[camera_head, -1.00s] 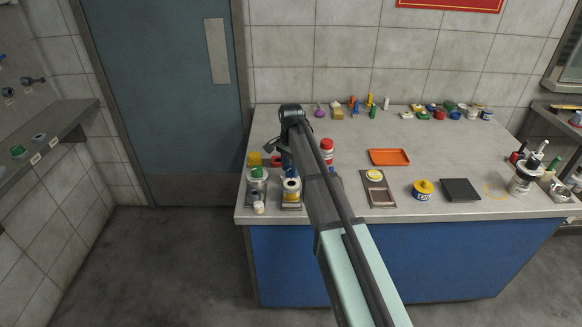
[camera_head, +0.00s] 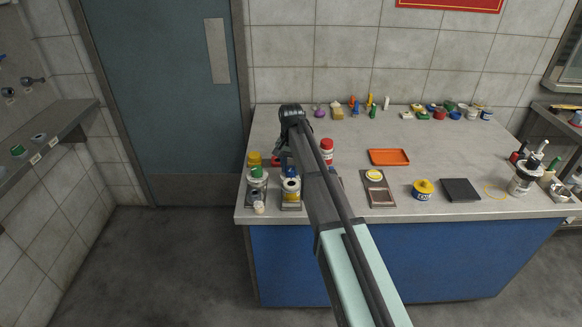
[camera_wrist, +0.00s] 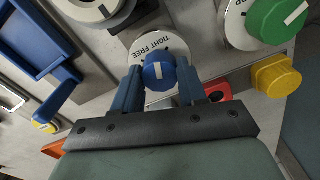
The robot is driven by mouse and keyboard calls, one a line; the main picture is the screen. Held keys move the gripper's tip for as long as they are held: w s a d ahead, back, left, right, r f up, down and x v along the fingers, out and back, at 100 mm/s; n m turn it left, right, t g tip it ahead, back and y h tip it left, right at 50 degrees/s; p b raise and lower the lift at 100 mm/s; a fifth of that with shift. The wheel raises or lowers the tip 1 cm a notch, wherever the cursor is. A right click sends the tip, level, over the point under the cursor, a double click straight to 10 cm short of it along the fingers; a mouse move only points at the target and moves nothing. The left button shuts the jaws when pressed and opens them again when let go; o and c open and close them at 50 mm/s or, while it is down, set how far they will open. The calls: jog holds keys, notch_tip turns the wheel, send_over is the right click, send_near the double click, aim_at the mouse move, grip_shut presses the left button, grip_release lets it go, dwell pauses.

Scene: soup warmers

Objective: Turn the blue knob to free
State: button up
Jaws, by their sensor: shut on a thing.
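The blue knob (camera_wrist: 160,72) sits on a white round dial (camera_wrist: 178,48) in the wrist view. The words TIGHT and FREE are on the dial, upside down in this picture. A pale mark on the knob's face points roughly up the picture, towards the lettering. My gripper (camera_wrist: 161,78) has one finger on each side of the knob and is shut on it. In the head view the blue knob (camera_head: 290,173) shows at the counter's left end, with my gripper's wrist above it; the fingers are mostly hidden there.
A green knob (camera_wrist: 278,18) on its own dial and a yellow knob (camera_wrist: 276,76) stand close on the right in the wrist view. A blue part (camera_wrist: 40,45) lies at left. An orange tray (camera_head: 389,157) and a yellow-lidded pot (camera_head: 423,190) stand farther right on the counter.

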aim_at(292, 168)
jog(key=n, duration=1.3)
jog(key=shift+n, duration=0.4)
dwell(0.4)
jog(key=o, duration=1.1)
jog(key=shift+c, duration=0.2)
jog(key=shift+r, duration=0.15)
notch_tip(292, 168, up, 14)
jog(key=shift+f, duration=0.25)
jog(key=shift+d, duration=0.15)
